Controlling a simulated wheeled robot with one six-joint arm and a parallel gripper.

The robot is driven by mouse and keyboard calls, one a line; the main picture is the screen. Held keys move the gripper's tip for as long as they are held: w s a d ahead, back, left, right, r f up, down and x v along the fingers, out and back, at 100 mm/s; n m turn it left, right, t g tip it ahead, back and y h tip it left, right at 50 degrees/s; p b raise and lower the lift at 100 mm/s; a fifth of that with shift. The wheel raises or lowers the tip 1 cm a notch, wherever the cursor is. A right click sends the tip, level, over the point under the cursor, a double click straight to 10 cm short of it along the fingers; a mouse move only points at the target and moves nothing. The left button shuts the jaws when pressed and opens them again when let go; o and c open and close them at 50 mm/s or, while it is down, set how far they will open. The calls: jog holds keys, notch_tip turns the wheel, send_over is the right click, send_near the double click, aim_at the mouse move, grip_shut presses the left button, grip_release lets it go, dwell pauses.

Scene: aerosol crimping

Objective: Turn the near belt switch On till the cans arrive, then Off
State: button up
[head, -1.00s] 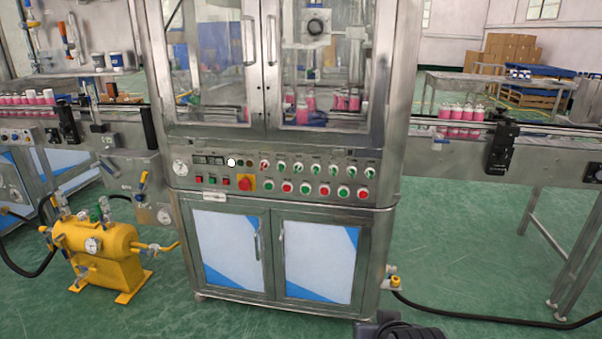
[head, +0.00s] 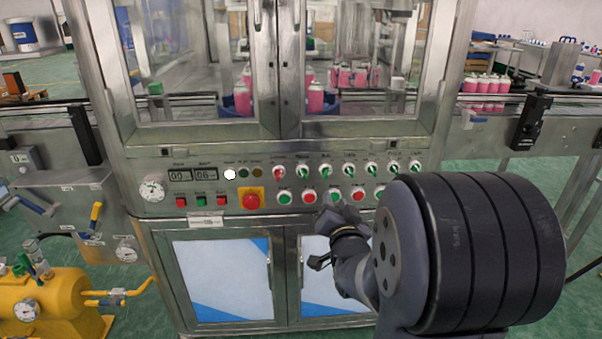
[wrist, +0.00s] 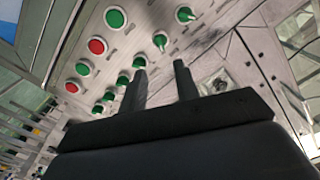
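The control panel (head: 232,181) on the front of the steel machine has a row of rotary switches, one with a red knob (head: 278,172) and several with green knobs (head: 348,171). I cannot read which label marks the near belt. Pink cans (head: 242,99) stand behind the machine's glass doors, and more pink cans (head: 484,88) stand on the belt at right. My gripper (head: 338,212) is in front of the panel's lower edge, partly hidden by my wrist. In the wrist view my gripper (wrist: 160,68) has its two fingers apart and empty, close to the green knobs (wrist: 160,40).
Below the switches are green and red push buttons (head: 309,196) and a red emergency stop (head: 250,201) on a yellow plate. A yellow tank (head: 45,300) stands at lower left. Belts run out on both sides. Cabinet doors (head: 222,280) are below the panel.

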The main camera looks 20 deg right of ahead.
aim_at(328, 175)
jog(key=x, duration=1)
jog(key=shift+w+d, duration=0.1)
jog(key=shift+w, duration=0.25)
jog(key=shift+c, duration=0.3)
grip_shut()
